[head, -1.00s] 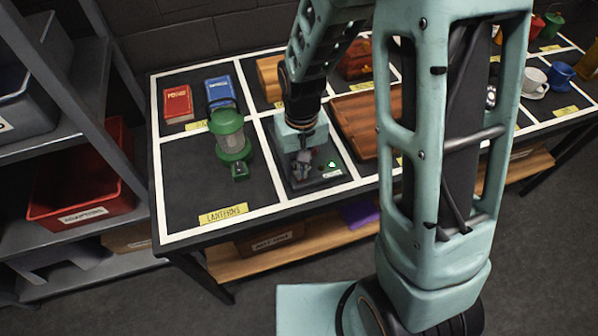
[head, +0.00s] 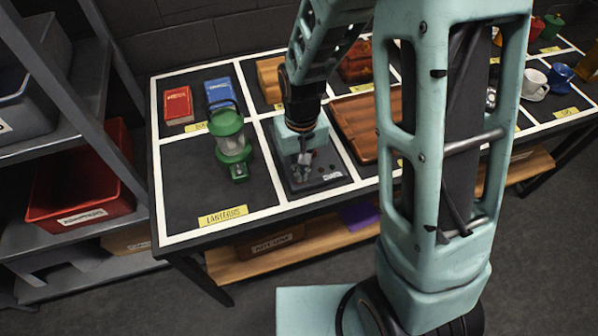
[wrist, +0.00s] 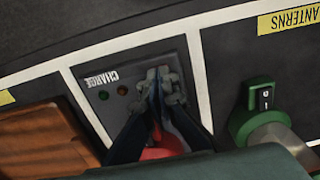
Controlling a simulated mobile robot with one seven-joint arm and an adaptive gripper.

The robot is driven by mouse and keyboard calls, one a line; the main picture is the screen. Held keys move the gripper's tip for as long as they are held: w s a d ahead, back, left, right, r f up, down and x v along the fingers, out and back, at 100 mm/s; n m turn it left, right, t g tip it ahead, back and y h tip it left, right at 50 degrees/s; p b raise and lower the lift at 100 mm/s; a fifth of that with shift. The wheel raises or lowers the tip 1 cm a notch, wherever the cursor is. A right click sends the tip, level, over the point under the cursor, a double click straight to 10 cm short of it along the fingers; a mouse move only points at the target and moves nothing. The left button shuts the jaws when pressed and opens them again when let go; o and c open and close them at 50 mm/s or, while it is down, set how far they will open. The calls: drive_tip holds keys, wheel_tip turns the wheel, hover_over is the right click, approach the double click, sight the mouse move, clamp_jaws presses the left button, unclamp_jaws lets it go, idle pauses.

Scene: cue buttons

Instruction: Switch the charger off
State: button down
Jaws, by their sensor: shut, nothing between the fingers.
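The charger (head: 327,180) is a dark panel in the table square beside the green lantern. In the wrist view, the charger (wrist: 93,76) has a CHARGE label, a dull green dot (wrist: 103,95) and a dull red dot (wrist: 122,90). No bright light shows on it. My gripper (head: 304,160) is over the charger, pointing down. In the wrist view my gripper (wrist: 162,82) is shut with its fingertips together and empty. A red shape (wrist: 163,150) shows below the fingers, partly hidden by them. Whether the fingertips touch the panel I cannot tell.
The green lantern (head: 232,142) stands just left of the charger, close to my gripper. A brown wooden tray (head: 366,128) lies to the right. A red book (head: 178,104) and a blue book (head: 219,90) lie at the back left. The square's front by the LANTERNS label (head: 223,216) is bare.

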drive_tip(key=shift+r+p, duration=2.15)
drive_tip(key=shift+r, duration=1.05)
drive_tip(key=shift+f, duration=0.1)
